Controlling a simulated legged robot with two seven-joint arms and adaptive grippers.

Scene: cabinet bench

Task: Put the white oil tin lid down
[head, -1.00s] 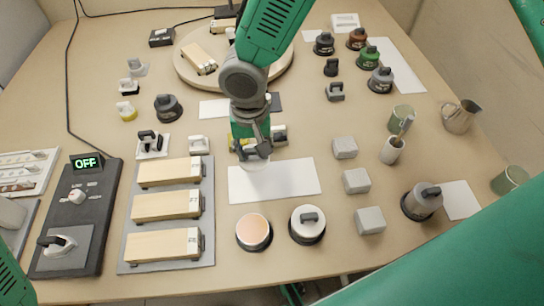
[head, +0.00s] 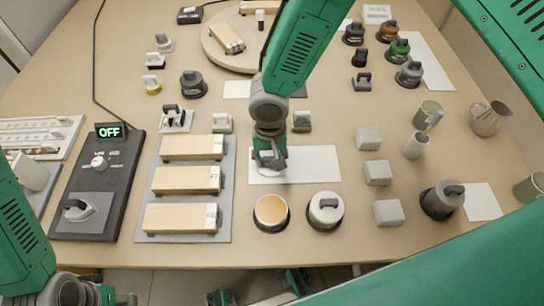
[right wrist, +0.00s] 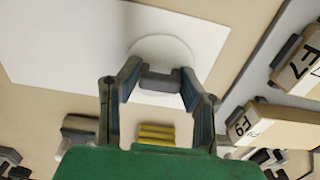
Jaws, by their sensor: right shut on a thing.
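My right gripper (head: 270,163) is shut on the dark handle of the white oil tin lid (head: 264,176). The lid is over the left end of a white sheet (head: 312,165). In the right wrist view the round lid (right wrist: 160,48) shows pale against the sheet, with its handle (right wrist: 160,80) between the fingertips (right wrist: 160,88). I cannot tell whether the lid touches the sheet. An open round tin with orange contents (head: 271,212) stands just in front of the sheet. My left gripper (head: 75,292) is partly in view at the bottom left; its fingers are unclear.
A lidded white tin (head: 325,209) stands right of the open tin. Several grey blocks (head: 377,173) stand right of the sheet. A grey tray (head: 225,225) with wooden blocks lies to the left. The right part of the sheet is bare.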

